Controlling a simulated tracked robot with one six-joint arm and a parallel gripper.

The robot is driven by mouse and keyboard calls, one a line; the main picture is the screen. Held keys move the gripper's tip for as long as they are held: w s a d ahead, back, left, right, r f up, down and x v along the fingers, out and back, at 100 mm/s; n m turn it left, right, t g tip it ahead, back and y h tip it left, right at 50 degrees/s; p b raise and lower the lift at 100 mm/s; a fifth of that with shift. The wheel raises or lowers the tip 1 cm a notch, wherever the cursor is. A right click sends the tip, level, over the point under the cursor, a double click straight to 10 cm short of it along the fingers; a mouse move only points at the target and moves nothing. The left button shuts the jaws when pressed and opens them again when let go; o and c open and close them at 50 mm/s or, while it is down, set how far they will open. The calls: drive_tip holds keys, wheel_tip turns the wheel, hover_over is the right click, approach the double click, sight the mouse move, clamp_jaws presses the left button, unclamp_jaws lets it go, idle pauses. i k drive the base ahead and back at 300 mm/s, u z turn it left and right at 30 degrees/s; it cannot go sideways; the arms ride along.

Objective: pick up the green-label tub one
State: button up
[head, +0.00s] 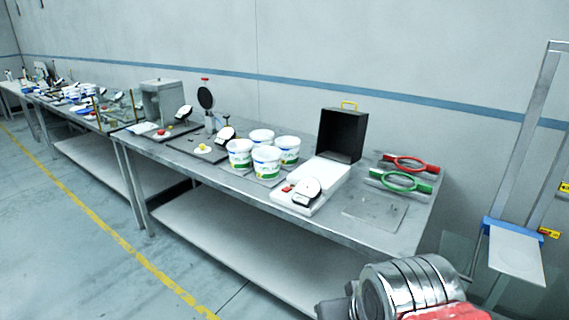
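Several white tubs with green on their labels stand close together on the metal workbench (230,180). The front tub (266,161) shows its label best. A left tub (239,153) and a right tub (287,150) also show green. A rear tub (262,136) is mostly hidden by the others, and its label cannot be made out. Which of them is tub one I cannot tell. Part of my arm, metal rings and a red piece, shows at the bottom right, well apart from the tubs. My gripper's fingers are not visible.
Right of the tubs are a white scale-like device (310,190), an open black case (341,135), and red (410,162) and green (402,181) ring-shaped tools. A stand with a black disc (206,98) is behind left. The floor (60,220) in front is clear.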

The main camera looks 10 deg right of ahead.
sight(240, 151)
drive_tip(key=z, duration=0.05)
drive_tip(key=i, duration=1)
drive_tip(key=u, duration=0.1)
